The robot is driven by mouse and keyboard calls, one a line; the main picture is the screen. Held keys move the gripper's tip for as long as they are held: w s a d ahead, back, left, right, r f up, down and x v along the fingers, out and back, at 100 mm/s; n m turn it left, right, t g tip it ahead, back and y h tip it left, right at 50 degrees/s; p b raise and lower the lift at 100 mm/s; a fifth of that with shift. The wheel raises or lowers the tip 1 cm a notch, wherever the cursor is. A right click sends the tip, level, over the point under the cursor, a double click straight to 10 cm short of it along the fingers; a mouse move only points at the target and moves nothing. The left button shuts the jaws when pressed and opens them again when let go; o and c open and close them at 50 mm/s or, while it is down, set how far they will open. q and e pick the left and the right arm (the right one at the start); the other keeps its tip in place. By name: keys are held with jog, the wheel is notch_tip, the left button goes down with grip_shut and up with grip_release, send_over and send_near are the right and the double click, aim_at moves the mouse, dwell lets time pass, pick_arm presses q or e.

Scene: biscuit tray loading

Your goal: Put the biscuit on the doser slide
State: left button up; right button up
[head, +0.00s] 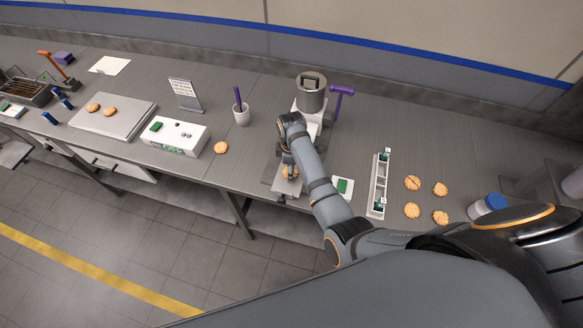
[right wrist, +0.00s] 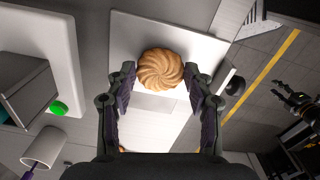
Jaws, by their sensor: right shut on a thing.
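The doser (head: 311,96) is a white stand with a grey metal hopper and a purple handle at the middle of the bench. Its pale flat slide (head: 268,176) sticks out at the front; in the right wrist view it is a light plate (right wrist: 203,47). My right gripper (head: 290,168) is shut on a round, golden, swirled biscuit (right wrist: 161,69). The biscuit is between the fingertips (right wrist: 160,86), over the slide plate; I cannot tell whether it touches it. A dark jointed part, apparently my left gripper (right wrist: 292,98), shows at the right of the wrist view, its opening unclear.
Several loose biscuits (head: 412,183) lie at the right, beside a narrow white tray (head: 378,186). One biscuit (head: 221,147) lies left of the doser, near a white scale box (head: 176,136) and a cup (head: 242,115). The bench's front edge is close to the slide.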

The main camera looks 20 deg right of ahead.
jog(key=shift+f, duration=0.45)
jog(key=o, duration=0.8)
